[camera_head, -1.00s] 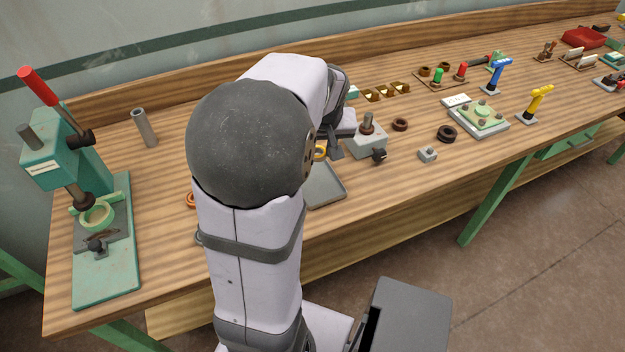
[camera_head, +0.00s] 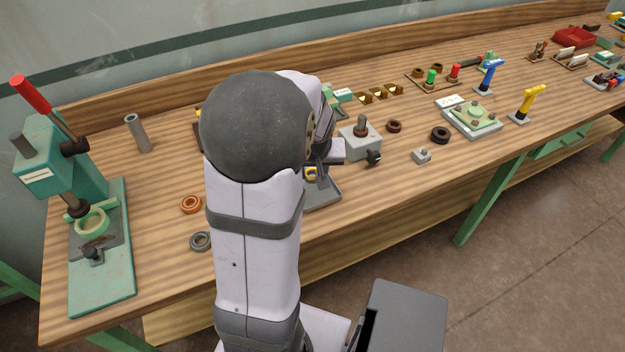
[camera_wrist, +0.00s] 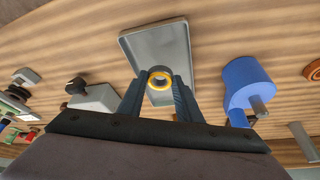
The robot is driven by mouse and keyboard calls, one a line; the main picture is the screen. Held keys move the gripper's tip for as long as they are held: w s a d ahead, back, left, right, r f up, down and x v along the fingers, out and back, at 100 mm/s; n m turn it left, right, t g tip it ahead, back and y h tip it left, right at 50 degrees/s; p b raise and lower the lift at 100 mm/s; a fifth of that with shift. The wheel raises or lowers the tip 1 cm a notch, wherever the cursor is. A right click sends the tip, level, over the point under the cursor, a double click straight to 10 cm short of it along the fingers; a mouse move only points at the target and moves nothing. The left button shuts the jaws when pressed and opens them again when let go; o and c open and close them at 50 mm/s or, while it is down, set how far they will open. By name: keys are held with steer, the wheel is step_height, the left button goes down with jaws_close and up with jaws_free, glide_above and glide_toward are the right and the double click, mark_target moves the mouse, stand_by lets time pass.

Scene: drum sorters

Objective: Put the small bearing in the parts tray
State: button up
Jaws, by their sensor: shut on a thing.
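The small bearing (camera_wrist: 160,80), with a yellow ring and a dark bore, is held between the fingertips of my gripper (camera_wrist: 159,88) in the wrist view. It also shows in the head view (camera_head: 311,172). The parts tray (camera_wrist: 150,42) is a shallow grey tray with a low rim. In the wrist view the bearing overlaps the tray's near part; its height above the tray floor is hard to tell. In the head view my arm hides the left part of the tray (camera_head: 327,197) and most of my gripper.
A grey fixture block (camera_head: 359,142) with a post and dark knob stands right of the tray. An orange ring (camera_head: 190,204) and a grey ring (camera_head: 200,241) lie left of my arm. A green press (camera_head: 97,250) stands far left. A blue cylinder (camera_wrist: 246,84) is right in the wrist view.

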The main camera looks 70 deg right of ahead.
mark_target(313, 178)
steer(key=shift+f, duration=1.85)
steer(key=shift+f, duration=0.15)
steer(key=o, duration=1.1)
steer(key=shift+a+r, duration=0.1)
steer(key=shift+r, duration=0.4)
steer(key=v, duration=1.1)
steer(key=shift+s+a, duration=0.15)
steer(key=shift+a, duration=0.05)
steer(key=shift+r, duration=0.1)
